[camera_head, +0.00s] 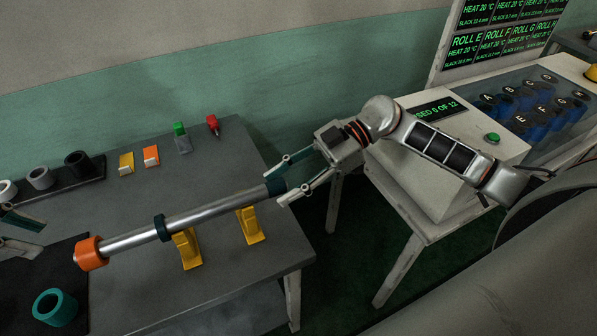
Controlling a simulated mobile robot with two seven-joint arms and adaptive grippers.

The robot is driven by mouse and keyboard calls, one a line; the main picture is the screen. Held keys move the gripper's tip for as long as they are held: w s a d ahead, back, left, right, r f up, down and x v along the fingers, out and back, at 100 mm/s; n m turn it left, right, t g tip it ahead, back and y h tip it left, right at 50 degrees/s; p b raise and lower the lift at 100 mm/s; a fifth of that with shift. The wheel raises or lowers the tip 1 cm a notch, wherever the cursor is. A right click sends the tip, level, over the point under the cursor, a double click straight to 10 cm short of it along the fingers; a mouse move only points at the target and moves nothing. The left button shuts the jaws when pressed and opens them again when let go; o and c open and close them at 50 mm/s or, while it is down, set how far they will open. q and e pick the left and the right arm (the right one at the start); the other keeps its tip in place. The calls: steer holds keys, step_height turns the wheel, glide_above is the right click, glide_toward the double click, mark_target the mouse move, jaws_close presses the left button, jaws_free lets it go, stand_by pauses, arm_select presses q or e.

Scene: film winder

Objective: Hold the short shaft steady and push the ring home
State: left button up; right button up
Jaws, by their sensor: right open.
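A silver shaft (205,215) lies across two yellow stands (186,249) over the grey table.
A loose teal ring (55,307) lies on a dark mat at front left. A dark rack (60,190) holds grey and black rings at the back left. Yellow, orange, green and red small items stand along the table's back. A console (440,135) stands right, beyond a gap.

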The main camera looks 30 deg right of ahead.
steer(key=shift+x, duration=0.95)
jaws_close()
steer(key=c, duration=0.8)
jaws_free()
steer(key=c, duration=0.3)
steer(key=shift+c, duration=0.2)
arm_select(q)
steer(key=o, duration=0.9)
